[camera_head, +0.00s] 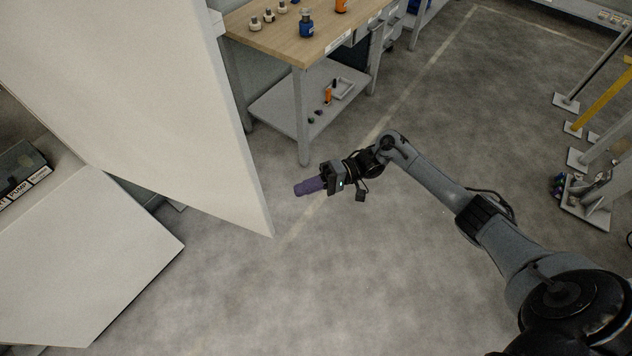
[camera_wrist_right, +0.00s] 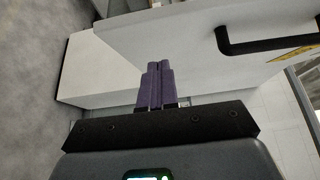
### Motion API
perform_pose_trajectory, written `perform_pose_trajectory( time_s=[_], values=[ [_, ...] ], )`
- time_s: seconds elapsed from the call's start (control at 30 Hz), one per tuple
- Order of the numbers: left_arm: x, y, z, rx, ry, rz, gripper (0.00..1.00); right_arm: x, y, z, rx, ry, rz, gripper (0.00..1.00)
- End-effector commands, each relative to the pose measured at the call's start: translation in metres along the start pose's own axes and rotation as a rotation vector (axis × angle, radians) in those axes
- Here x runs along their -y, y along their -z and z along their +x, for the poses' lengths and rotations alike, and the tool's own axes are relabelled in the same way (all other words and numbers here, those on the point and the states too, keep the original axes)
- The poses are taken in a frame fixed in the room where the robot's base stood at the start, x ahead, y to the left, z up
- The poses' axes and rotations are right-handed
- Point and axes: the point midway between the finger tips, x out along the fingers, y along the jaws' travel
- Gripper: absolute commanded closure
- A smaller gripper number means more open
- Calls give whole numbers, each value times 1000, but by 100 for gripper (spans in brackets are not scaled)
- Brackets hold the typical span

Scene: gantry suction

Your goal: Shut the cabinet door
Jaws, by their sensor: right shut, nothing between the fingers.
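In the head view, a large white cabinet door (camera_head: 150,105) stands open at the left, its lower corner hanging over the floor. My right gripper (camera_head: 297,190) has purple fingers and is to the right of the door's edge, apart from it. The right wrist view shows its two fingers (camera_wrist_right: 155,75) pressed together with nothing between them. Ahead of them is a white panel (camera_wrist_right: 180,50) with a black bar handle (camera_wrist_right: 268,46) at the upper right. I cannot tell whether the fingers touch that panel. My left gripper is not in view.
Another white panel (camera_head: 90,260) is at lower left, near a dark bin (camera_head: 20,170) with labels. A wooden-topped workbench (camera_head: 300,50) with bottles stands behind the door. Metal stands (camera_head: 585,205) are at the right. The floor (camera_head: 260,300) in front is clear.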

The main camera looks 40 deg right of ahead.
Motion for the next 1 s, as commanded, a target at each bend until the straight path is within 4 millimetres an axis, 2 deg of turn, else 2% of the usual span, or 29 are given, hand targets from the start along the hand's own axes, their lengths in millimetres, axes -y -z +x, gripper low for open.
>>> perform_pose_trajectory(
  time_s=[0.03,0.2,0.4,0.6,1.0],
  values=[
    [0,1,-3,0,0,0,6,2,0,11,2,3,-1,100],
    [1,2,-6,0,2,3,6,1,0,42,2,3,-1,100],
    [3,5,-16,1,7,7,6,2,-17,62,1,0,1,100],
    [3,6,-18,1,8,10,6,0,-27,72,0,-1,0,100],
    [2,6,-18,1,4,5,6,-1,-28,74,0,-1,-1,100]
  ],
)
